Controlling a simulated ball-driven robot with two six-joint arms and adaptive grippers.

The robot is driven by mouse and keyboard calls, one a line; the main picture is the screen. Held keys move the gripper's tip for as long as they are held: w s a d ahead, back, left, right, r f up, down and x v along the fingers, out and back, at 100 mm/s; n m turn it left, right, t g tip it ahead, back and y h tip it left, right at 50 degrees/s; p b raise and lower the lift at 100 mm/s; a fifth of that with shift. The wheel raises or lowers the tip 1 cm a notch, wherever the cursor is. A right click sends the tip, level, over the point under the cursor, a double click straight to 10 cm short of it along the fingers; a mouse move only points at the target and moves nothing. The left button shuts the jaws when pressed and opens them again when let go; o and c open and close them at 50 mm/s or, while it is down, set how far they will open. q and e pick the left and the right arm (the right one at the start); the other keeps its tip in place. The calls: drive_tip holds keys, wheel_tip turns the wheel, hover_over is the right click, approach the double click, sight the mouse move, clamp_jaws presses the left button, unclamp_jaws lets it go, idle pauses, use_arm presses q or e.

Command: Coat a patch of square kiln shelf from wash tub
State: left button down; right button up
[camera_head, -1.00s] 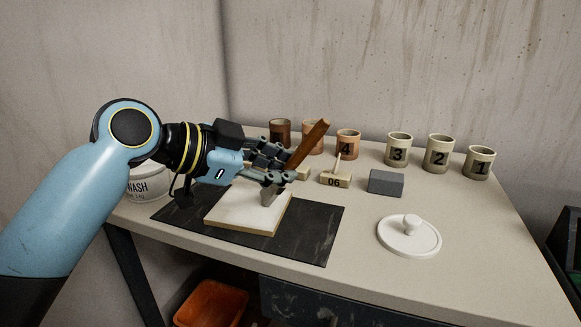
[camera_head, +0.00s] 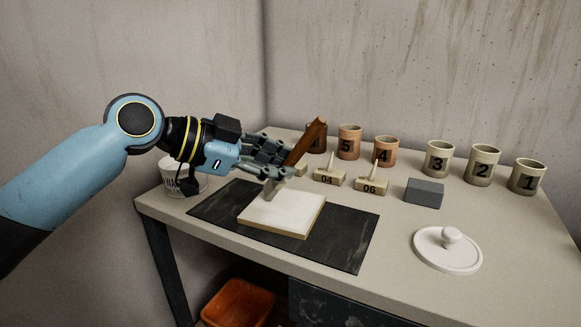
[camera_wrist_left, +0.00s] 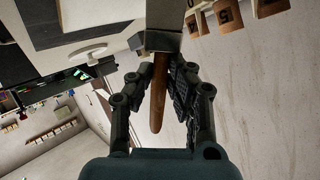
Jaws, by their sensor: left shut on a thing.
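The square kiln shelf (camera_head: 290,213), a pale slab with tan edges, lies flat on a dark mat (camera_head: 345,248). The white wash tub (camera_head: 190,182) stands behind the mat's left end, partly hidden by my left arm. My left gripper (camera_head: 281,172) is shut on a brush with a brown wooden handle (camera_head: 308,142). In the left wrist view the handle (camera_wrist_left: 158,105) lies between the fingers (camera_wrist_left: 160,85). My right gripper is out of view.
A white knobbed lid (camera_head: 448,252) lies at the right front. A grey block (camera_head: 424,191), small numbered blocks (camera_head: 371,187) and several numbered cups (camera_head: 437,158) stand behind. An orange bin (camera_head: 238,303) sits below the table. The table between mat and lid is clear.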

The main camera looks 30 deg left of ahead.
use_arm(q)
drive_tip(key=shift+a, duration=0.3)
